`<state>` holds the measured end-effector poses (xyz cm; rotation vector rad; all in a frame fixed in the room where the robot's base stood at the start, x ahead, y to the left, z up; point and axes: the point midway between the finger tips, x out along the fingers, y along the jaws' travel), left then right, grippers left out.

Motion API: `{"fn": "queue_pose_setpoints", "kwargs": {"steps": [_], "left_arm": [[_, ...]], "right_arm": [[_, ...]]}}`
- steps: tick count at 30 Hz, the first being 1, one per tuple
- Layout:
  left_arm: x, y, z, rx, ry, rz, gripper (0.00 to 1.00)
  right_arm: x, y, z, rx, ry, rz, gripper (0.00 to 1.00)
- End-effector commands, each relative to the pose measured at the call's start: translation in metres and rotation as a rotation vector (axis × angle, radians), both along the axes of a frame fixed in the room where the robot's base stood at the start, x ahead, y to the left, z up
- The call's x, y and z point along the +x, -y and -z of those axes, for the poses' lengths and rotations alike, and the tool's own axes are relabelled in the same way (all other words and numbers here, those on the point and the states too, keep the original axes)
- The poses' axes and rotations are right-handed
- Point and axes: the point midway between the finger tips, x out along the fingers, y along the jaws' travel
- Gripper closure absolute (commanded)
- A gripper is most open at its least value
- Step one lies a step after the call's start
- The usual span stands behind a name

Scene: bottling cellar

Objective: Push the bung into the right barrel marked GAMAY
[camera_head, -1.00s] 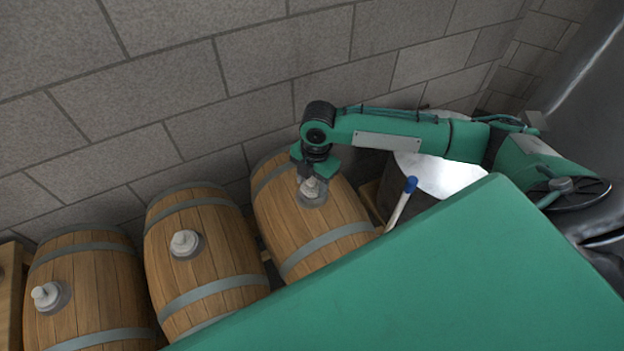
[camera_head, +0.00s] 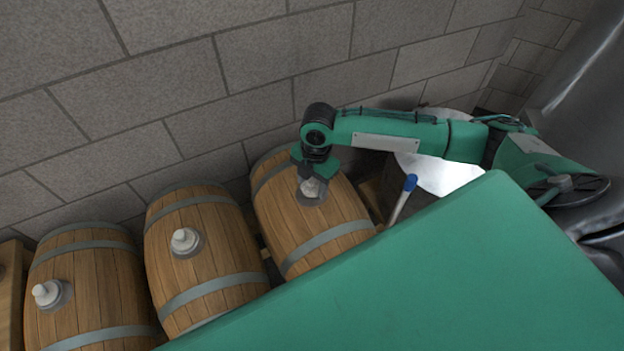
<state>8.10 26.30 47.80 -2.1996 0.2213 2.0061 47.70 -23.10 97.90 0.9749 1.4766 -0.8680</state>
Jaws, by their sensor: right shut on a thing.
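The right barrel (camera_head: 301,232) lies on its side against the wall, with grey hoops around brown staves. No GAMAY marking can be read on it from here. A whitish bung (camera_head: 311,187) stands at the grey ring on top of this barrel. My right gripper (camera_head: 313,177) is over the barrel from above, shut on the bung. The bung's lower end meets the ring; how deep it sits in the hole cannot be told. My left gripper is not in view.
The middle barrel (camera_head: 204,249) and left barrel (camera_head: 92,276) each carry a pale bung. A blue-tipped white rod (camera_head: 404,199) stands right of the right barrel, near a round pale top (camera_head: 440,176). A block wall (camera_head: 240,80) closes the back.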

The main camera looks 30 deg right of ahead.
Motion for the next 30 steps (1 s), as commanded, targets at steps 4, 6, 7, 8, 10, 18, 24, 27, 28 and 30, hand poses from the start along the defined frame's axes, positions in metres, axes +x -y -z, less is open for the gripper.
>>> {"fn": "queue_pose_setpoints", "kwargs": {"steps": [4, 6, 7, 8, 10, 18, 24, 27, 28, 30], "left_arm": [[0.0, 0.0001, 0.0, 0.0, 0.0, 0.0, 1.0], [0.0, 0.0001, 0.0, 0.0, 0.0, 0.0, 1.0], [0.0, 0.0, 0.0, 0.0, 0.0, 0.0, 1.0], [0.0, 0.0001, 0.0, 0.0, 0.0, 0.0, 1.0], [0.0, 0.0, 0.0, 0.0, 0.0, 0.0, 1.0], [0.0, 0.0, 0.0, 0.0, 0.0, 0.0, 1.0], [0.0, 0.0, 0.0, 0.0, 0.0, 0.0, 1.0], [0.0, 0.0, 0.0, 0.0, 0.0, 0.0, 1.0], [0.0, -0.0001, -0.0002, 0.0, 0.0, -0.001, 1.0], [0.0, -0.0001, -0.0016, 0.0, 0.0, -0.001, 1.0]], "right_arm": [[0.0, -0.0001, 0.0, 0.0, 0.0, 0.0, 0.71], [-0.0001, -0.0002, 0.0, 0.0, 0.0, 0.0, 0.71], [-0.0001, -0.0002, 0.0, 0.0, 0.0, 0.0, 0.45], [-0.0001, -0.0002, 0.0, 0.0, 0.0, 0.0, 0.39], [-0.0001, -0.0002, 0.0, 0.0, 0.0, 0.0, 0.26], [-0.0001, -0.0002, 0.0, 0.0, 0.0, 0.0, 0.14], [0.0, -0.0001, 0.0, 0.0, 0.0, 0.0, 0.02], [0.0, -0.0001, 0.0, 0.0, 0.0, 0.0, 0.02], [-0.0001, -0.0002, -0.0002, 0.0, 0.0, 0.0, 0.02], [0.0, -0.0001, -0.0017, 0.0, 0.0, 0.0, 0.02]]}}
